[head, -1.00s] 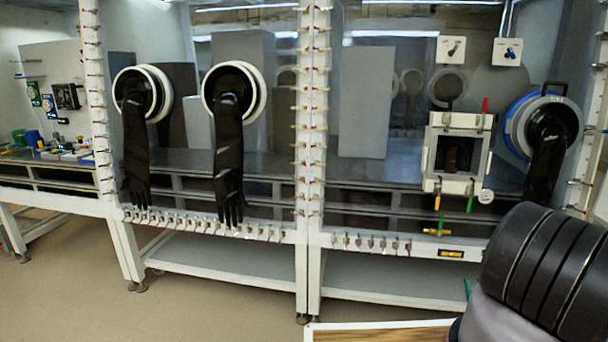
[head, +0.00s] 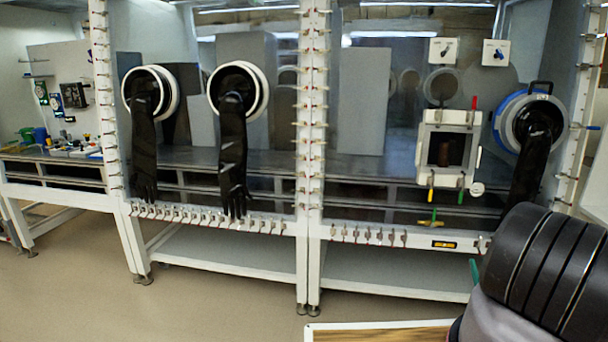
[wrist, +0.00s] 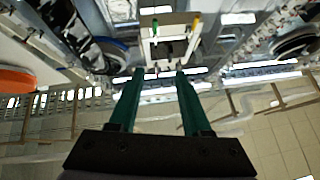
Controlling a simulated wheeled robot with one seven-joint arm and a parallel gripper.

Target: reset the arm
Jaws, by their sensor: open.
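My gripper (wrist: 158,76) shows in the wrist view with its two green fingers apart and nothing between them. It points toward the glovebox front, and the white square port frame (wrist: 168,40) lies beyond the fingertips. In the head view, the black banded part of my arm fills the lower right corner. Only a small green bit of the gripper shows beside it, and the rest is hidden.
The glovebox row has black gloves (head: 232,150) hanging from round ports at left and a blue-ringed port (head: 508,120) at right. The square port frame (head: 430,150) sits between. A wood-topped surface with a white edge (head: 330,328) is close in front. Open floor (head: 210,310) lies at lower left.

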